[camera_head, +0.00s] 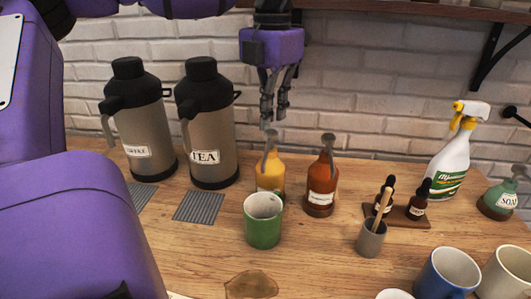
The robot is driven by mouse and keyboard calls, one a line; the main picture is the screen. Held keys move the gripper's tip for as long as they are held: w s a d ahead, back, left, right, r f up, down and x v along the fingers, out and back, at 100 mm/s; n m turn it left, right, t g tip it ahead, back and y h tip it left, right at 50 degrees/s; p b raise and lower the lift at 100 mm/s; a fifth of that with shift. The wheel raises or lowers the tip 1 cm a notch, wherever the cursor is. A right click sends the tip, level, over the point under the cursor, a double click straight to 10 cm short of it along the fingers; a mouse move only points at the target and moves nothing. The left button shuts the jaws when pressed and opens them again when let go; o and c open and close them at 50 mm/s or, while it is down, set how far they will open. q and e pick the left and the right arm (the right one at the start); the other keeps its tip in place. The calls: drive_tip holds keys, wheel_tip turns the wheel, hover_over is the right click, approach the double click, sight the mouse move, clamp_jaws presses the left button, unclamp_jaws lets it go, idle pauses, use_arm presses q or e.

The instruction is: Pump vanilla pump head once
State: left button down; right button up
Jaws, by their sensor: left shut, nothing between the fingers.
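Two syrup pump bottles stand near the back wall, a yellow one (270,172) and a brown one (321,180). Each has a grey pump head on top, the yellow bottle's pump head (270,145) and the brown bottle's pump head (328,142). Their labels are too small to read, so I cannot tell which is vanilla. My left gripper (274,117) points down, shut and empty, just above the yellow bottle's pump head; I cannot tell whether it touches. A green cup (263,221) stands in front of the yellow bottle and hides its lower part. My right gripper is out of view.
Two thermoses, coffee (143,125) and tea (209,130), stand at left. Dropper bottles (384,197), a grey pot (371,240), a spray bottle (452,160), a soap bottle (499,199) and mugs (447,274) stand at right. A brown spill (251,284) lies in front.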

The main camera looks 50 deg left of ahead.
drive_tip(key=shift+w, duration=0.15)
use_arm(q)
drive_tip(key=shift+r, duration=0.75)
wheel_tip(320, 180, up, 4)
drive_tip(key=shift+f+p, duration=0.25)
drive_tip(key=shift+p, duration=0.35)
drive_tip(key=shift+r, duration=0.5)
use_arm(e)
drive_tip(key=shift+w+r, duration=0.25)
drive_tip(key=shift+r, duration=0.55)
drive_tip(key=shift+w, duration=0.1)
